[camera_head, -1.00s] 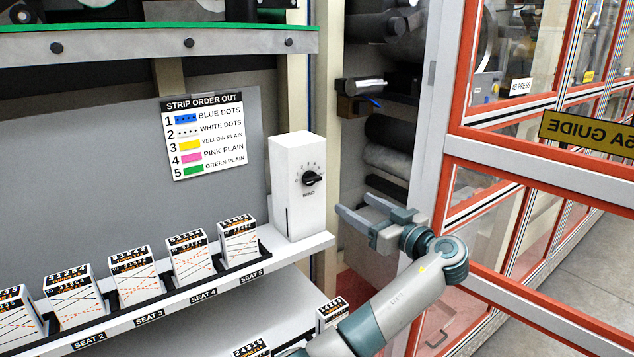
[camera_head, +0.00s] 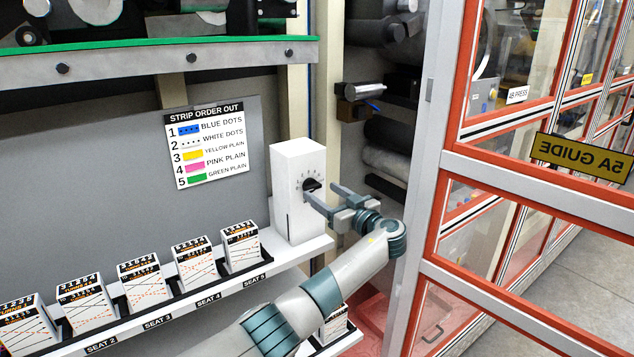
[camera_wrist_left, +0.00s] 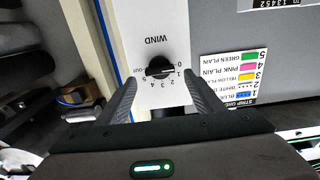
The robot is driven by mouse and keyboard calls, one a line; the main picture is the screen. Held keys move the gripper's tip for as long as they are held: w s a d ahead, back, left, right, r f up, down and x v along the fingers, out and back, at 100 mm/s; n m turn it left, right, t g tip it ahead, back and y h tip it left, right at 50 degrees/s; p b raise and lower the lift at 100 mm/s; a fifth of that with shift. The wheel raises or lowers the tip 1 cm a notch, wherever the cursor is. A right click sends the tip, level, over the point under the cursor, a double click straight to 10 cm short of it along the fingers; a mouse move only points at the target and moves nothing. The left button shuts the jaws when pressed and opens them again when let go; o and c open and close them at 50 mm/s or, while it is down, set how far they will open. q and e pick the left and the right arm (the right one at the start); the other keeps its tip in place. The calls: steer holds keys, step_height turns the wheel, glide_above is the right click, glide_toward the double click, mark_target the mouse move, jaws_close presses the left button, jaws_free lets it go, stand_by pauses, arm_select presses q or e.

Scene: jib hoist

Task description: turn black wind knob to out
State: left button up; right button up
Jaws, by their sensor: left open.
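The black wind knob (camera_head: 311,184) is on the front face of a white box (camera_head: 290,215) at the right end of the shelf. In the left wrist view, the knob (camera_wrist_left: 158,68) sits on a white dial plate with upside-down marks 0 to 5 and OUT. I cannot tell which mark it points to. My left gripper (camera_head: 322,193) is open in front of the box. In the wrist view its fingers (camera_wrist_left: 161,82) stand either side of the knob, with gaps, not visibly touching it. My right gripper is not in view.
A strip order card (camera_head: 206,140) hangs on the grey panel left of the box. Several card boxes (camera_head: 193,262) stand in numbered seats along the shelf (camera_head: 285,262). A red-framed glass guard (camera_head: 445,200) stands close on the right.

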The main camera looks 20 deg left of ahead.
mark_target(315, 187)
arm_select(q)
steer(key=shift+p+x, duration=0.55)
steer(key=shift+x, duration=1.4)
steer(key=c, duration=1)
